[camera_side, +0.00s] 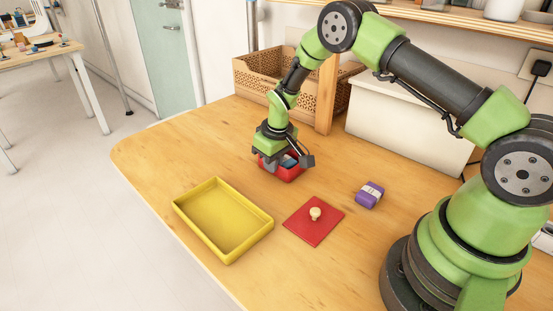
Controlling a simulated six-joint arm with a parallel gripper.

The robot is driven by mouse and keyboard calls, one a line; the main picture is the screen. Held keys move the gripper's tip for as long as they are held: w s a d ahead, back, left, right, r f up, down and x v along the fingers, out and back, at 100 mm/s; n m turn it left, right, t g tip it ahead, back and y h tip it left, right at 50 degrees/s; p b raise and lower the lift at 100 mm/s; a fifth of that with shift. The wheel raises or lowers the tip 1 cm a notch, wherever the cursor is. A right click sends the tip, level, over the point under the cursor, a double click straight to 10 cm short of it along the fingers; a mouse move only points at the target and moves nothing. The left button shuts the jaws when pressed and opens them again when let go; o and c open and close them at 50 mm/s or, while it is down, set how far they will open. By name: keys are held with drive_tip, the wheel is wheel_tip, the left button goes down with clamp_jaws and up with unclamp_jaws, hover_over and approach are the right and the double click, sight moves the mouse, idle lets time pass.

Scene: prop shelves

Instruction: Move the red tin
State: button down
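The red tin (284,174) is on the wooden table, in the middle of the side view. It looks like a low red box, with a small patch of blue showing at its top. My gripper (287,162) points down right over it and hides much of its top and back. A dark gripper part shows at the tin's right edge. I cannot tell whether the fingers touch the tin, or whether they are open or shut.
A yellow tray (262,235), empty, is at front left. A flat red mat (300,231) bears a small pale knob-shaped piece (315,213). A purple box (369,195) lies right of it. A brown perforated crate (262,92) and a white box (400,125) stand behind.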

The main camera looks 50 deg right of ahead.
drive_tip(key=shift+a, duration=4.75)
drive_tip(key=c, duration=1.3)
unclamp_jaws()
drive_tip(key=shift+o, duration=0.2)
wheel_tip(320, 180, up, 10)
drive_tip(key=s, duration=0.1)
drive_tip(key=shift+s, duration=0.3)
